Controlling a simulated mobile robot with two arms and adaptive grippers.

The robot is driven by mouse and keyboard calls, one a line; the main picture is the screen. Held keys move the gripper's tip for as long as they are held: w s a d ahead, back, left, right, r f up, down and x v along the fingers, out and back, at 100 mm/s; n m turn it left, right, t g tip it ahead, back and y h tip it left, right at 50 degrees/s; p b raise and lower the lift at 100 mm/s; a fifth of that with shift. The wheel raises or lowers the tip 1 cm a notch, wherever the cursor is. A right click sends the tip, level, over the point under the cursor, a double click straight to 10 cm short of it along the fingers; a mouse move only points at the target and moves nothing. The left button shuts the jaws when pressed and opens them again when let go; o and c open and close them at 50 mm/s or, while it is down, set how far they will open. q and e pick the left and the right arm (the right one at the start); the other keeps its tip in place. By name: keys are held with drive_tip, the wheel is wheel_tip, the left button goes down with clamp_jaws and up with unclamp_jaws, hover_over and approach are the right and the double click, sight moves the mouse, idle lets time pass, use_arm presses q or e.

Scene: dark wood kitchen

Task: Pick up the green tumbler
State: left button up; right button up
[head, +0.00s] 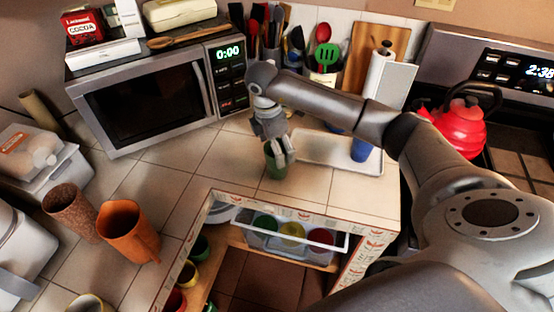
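The green tumbler (275,171) stands upright on the tiled counter, right of the microwave and beside the left end of a white tray. My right gripper (279,150) points down at the tumbler, with its fingers at the rim. One finger shows at the tumbler's right side; the other is hard to make out. I cannot tell whether the fingers are closed on the wall. My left gripper is not in view.
The white tray (312,151) holds a blue cup (361,150). A microwave (150,100) stands behind left, and a red kettle (459,124) sits on the stove at right. Brown tumbler (70,212) and orange pitcher (128,232) stand left. Colored cups (291,231) sit below the counter edge.

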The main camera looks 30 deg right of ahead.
drive_tip(key=f, duration=0.1)
drive_tip(key=f+p, duration=0.1)
drive_tip(key=f, duration=0.1)
drive_tip(key=shift+s+d+f, duration=0.2)
drive_tip(key=shift+s, duration=0.15)
drive_tip(key=shift+f, duration=0.35)
drive_tip(key=shift+c, duration=0.3)
drive_tip(key=c, duration=0.9)
